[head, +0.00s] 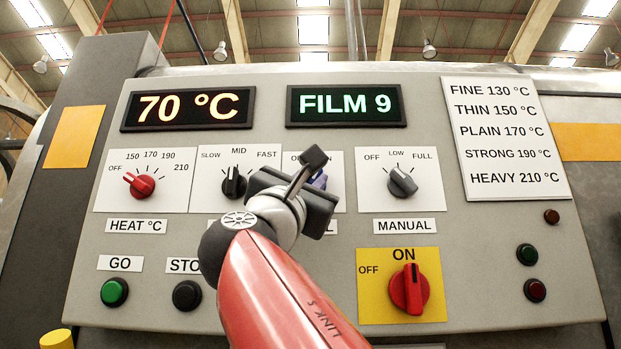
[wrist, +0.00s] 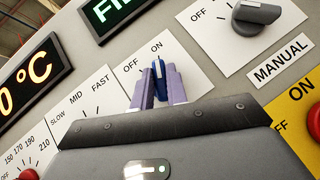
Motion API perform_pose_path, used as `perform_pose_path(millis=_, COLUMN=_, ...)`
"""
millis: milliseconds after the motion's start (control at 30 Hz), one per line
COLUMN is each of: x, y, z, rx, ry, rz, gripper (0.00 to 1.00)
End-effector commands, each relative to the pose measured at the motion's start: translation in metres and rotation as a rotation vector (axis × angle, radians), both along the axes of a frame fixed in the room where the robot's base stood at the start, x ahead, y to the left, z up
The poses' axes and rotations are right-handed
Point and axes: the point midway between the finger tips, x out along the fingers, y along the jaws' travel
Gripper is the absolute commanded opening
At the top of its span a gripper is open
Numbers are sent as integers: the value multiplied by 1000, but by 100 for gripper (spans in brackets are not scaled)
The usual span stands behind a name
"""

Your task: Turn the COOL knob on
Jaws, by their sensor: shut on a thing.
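The COOL knob is the blue knob on a white OFF/ON plate. In the wrist view the knob (wrist: 159,74) stands between the two purple fingers of my gripper (wrist: 160,85). The fingers are shut on it. Its light mark shows close to the ON lettering, with OFF further left. In the head view only a bluish-purple bit of the knob (head: 320,181) shows past my gripper (head: 314,180), which covers most of the plate. The COOL name label is almost fully hidden behind my arm.
The red HEAT knob (head: 141,185) and black speed knob (head: 234,182) are left. The grey MANUAL knob (head: 403,181) is right, above the red ON/OFF switch (head: 409,289). The green GO button (head: 114,292) and dark STOP button (head: 187,295) are lower left. Displays (head: 343,104) are above.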

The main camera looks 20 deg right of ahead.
Motion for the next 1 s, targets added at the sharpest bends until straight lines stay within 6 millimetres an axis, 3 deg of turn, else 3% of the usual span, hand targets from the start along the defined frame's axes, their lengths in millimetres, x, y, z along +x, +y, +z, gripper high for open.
perform_pose_path(millis=267, x=0, y=0, z=0, rx=3, ry=-1, rz=2, gripper=0)
perform_pose_path(millis=300, x=0, y=0, z=0, rx=3, ry=-1, rz=2, gripper=16)
perform_pose_path(millis=467, x=0, y=0, z=0, rx=2, ry=-1, rz=1, gripper=36)
perform_pose_path(millis=767, x=-1, y=1, z=-2, rx=1, ry=-1, rz=1, gripper=36)
perform_pose_path(millis=1000, x=-22, y=19, z=-25, rx=-1, ry=-2, rz=2, gripper=36)
